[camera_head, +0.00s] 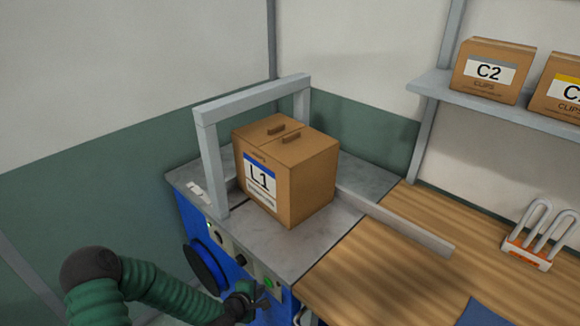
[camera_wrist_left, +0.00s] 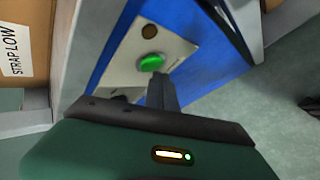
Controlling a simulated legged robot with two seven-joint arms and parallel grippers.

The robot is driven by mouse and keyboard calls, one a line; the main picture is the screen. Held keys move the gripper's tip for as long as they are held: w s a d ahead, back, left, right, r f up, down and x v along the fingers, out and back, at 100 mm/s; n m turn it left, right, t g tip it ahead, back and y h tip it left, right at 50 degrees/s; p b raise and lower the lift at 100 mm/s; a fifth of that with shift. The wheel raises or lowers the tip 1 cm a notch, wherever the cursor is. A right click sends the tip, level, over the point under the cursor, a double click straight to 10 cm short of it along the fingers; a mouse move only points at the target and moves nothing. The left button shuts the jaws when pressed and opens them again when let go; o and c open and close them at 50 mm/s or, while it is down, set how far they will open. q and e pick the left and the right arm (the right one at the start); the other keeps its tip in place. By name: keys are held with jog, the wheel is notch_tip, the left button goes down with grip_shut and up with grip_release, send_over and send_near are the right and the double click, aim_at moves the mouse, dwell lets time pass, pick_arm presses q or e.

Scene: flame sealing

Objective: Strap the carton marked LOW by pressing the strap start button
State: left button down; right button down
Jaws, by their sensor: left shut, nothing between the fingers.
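A brown carton marked L1 (camera_head: 285,175) stands on the grey top of the strapping machine (camera_head: 325,222), under its arch (camera_head: 208,160). In the left wrist view, a label reading STRAP LOW shows on a carton side (camera_wrist_left: 22,45). A round green button (camera_wrist_left: 151,62) sits on a pale panel on the machine's blue front; it also shows in the head view (camera_head: 268,282). My left gripper (camera_head: 262,295) is shut and empty in front of the panel. Its fingertips (camera_wrist_left: 159,78) overlap the button's lower edge in the wrist view; I cannot tell whether they touch.
A grey rail (camera_head: 400,225) runs from the machine over the wooden bench (camera_head: 385,280). Cartons, one marked C2 (camera_head: 490,72), sit on a shelf.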

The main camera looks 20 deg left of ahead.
dwell(0.5)
pick_arm(q)
jog(key=shift+w+d, duration=0.2)
jog(key=shift+w, duration=0.2)
jog(key=shift+s+r, duration=0.1)
jog(key=shift+s+a+p, duration=0.15)
jog(key=shift+s+p, duration=0.15)
jog(key=shift+s, duration=0.05)
jog(key=s, duration=0.1)
jog(key=s+a, duration=0.1)
jog(key=s, duration=0.1)
jog(key=s+a+p, duration=0.1)
jog(key=s, duration=0.1)
jog(key=shift+s+a, duration=0.15)
jog(key=shift+s, duration=0.1)
dwell(0.6)
